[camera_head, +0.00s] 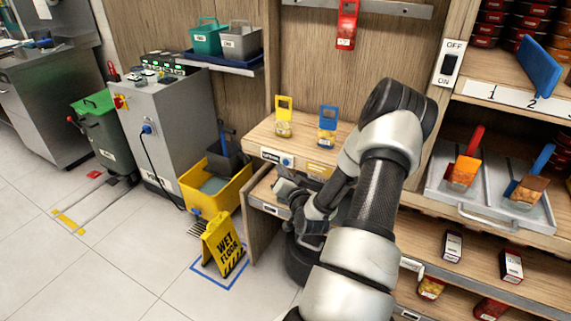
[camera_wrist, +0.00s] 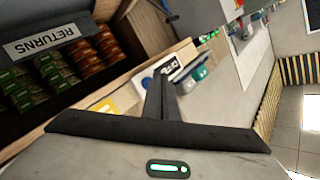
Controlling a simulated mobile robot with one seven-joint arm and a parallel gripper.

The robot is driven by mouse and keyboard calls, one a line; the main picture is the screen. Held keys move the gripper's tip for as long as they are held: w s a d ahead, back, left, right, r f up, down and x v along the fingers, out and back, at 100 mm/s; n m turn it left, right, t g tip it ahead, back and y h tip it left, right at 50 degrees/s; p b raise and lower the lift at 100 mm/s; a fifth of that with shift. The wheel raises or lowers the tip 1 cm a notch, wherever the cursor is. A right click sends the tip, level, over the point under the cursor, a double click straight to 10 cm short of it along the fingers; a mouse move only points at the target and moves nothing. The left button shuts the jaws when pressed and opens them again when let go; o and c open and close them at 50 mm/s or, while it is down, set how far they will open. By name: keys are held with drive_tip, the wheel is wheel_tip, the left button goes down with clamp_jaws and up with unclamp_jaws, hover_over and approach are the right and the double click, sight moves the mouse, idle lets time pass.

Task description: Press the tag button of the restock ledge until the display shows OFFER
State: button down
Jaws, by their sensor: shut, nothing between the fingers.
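The restock ledge (camera_head: 262,136) is a wooden shelf at mid-picture in the head view. Its front edge carries a small white display (camera_head: 270,155) and, right of it, a blue tag button (camera_head: 287,162). The display's text is too small to read in the head view. My gripper (camera_head: 281,186) is shut and empty, just below and in front of the button; contact cannot be told. Its closed fingers (camera_wrist: 160,92) show in the wrist view.
Yellow (camera_head: 284,108) and blue (camera_head: 327,118) tagged holders stand on the ledge. A yellow mop bucket (camera_head: 217,192) and a wet-floor sign (camera_head: 223,245) stand on the left. Shelves with a tray (camera_head: 505,208) are on the right. Floor at front left is clear.

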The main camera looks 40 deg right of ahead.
drive_tip(key=shift+a, duration=0.15)
drive_tip(key=shift+s+a, duration=0.35)
drive_tip(key=shift+a, duration=0.4)
drive_tip(key=shift+s+a, duration=0.3)
drive_tip(key=shift+a, duration=0.45)
drive_tip(key=shift+s+a, duration=0.35)
drive_tip(key=shift+a, duration=0.4)
drive_tip(key=a, duration=0.1)
drive_tip(key=s+a+b, duration=0.1)
drive_tip(key=a, duration=0.1)
drive_tip(key=s+a, duration=0.1)
drive_tip(key=a, duration=0.1)
drive_tip(key=shift+s+a+b, duration=0.15)
drive_tip(key=shift+a+b, duration=0.1)
drive_tip(key=shift+b, duration=0.1)
